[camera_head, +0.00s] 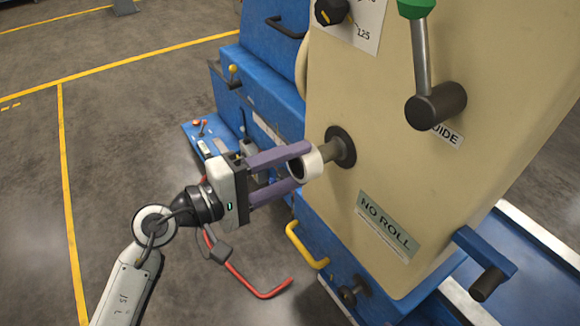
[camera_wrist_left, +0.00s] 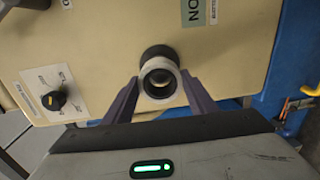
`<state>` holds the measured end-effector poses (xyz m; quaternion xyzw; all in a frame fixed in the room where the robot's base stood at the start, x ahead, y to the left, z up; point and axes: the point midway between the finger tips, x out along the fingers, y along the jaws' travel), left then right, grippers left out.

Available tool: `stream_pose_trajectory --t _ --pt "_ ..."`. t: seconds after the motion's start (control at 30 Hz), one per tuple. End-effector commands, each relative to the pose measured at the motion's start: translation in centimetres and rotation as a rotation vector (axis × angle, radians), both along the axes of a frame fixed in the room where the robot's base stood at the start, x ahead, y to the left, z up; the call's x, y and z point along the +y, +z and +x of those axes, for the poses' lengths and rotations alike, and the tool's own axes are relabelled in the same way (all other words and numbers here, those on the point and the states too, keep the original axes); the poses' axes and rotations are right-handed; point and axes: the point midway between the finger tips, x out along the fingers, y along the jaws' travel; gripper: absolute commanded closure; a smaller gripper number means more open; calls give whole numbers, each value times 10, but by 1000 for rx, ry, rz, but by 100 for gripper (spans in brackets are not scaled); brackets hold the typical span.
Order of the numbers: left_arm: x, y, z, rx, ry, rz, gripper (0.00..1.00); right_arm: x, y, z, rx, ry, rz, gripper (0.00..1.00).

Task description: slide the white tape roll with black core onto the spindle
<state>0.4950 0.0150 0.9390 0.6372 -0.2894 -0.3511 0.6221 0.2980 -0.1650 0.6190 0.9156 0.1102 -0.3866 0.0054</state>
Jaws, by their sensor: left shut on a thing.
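The white tape roll (camera_head: 314,163) with its dark core is gripped between the purple-grey fingertips of my left gripper (camera_head: 303,166). The spindle (camera_head: 327,151) sticks out of a dark round flange on the cream machine panel (camera_head: 330,220). The roll sits at the spindle's free end, roughly in line with it. I cannot tell how far, if at all, the spindle tip is inside the core. In the left wrist view the roll (camera_wrist_left: 176,84) is between the fingertips, with the dark flange (camera_wrist_left: 158,53) right behind it. My right gripper is out of view.
A NO ROLL label (camera_head: 388,222) is below the spindle. A yellow handle (camera_head: 305,247) and a red bar (camera_head: 250,285) are lower down.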

Motion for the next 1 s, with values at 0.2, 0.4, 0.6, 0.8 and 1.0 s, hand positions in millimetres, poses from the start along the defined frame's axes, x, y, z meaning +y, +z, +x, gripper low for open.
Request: stream_pose_trajectory --t 0.2,0.4,0.6,0.8,1.0 --pt "-5 0 4 -2 1 0 68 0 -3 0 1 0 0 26" --pt "-6 0 5 -1 1 0 68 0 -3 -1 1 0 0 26" --pt "-6 0 5 -1 1 0 68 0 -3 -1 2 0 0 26" --pt "-7 0 5 -1 1 0 68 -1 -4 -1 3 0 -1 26" --pt "-11 -1 9 -1 1 -2 68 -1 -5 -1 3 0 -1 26"
